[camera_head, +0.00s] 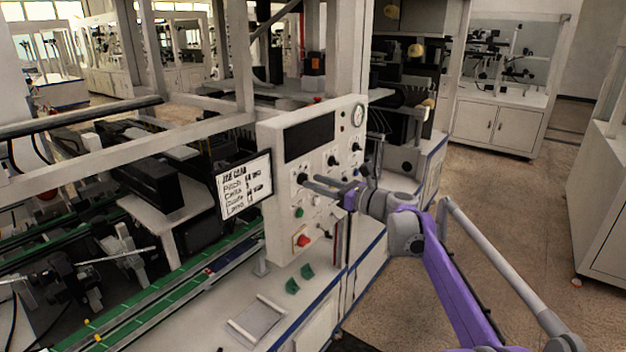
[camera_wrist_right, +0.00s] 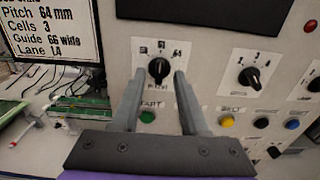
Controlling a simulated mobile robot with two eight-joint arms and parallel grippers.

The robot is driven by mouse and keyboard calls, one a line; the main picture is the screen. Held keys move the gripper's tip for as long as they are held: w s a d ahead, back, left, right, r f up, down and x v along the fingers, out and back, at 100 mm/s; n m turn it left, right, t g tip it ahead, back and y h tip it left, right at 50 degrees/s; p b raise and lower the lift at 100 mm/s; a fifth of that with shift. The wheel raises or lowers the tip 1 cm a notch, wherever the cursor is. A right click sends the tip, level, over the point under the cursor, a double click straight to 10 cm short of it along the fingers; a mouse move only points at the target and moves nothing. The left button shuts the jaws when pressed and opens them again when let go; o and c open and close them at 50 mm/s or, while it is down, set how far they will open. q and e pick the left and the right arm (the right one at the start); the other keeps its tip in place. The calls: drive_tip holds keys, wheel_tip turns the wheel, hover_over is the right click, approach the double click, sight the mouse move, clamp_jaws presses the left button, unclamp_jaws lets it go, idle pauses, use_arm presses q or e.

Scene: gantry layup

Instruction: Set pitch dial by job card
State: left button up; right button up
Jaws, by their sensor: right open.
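The job card (camera_wrist_right: 48,35) reads "Pitch 64 mm", "Cells 3", "Guide 66 wide" and a Lane line. It also hangs left of the control panel in the head view (camera_head: 244,187). The pitch dial (camera_wrist_right: 158,69) is a black knob on a white label with several marks; the right one reads 64. Its pointer looks roughly upward, but is too small to read surely. My right gripper (camera_wrist_right: 159,75) is open, its two fingers on either side of the dial's lower part; contact cannot be told. In the head view my right gripper (camera_head: 320,185) reaches the panel from the right. My left gripper is not in view.
The control panel (camera_head: 280,140) bears a second dial (camera_wrist_right: 249,77) to the right, a green button (camera_wrist_right: 147,117) below the pitch dial, and yellow (camera_wrist_right: 227,122) and blue (camera_wrist_right: 292,124) buttons. A red button (camera_head: 303,240) sits lower. Open floor (camera_head: 500,210) lies to the right.

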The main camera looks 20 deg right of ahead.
drive_tip(key=shift+x, duration=0.85)
clamp_jaws()
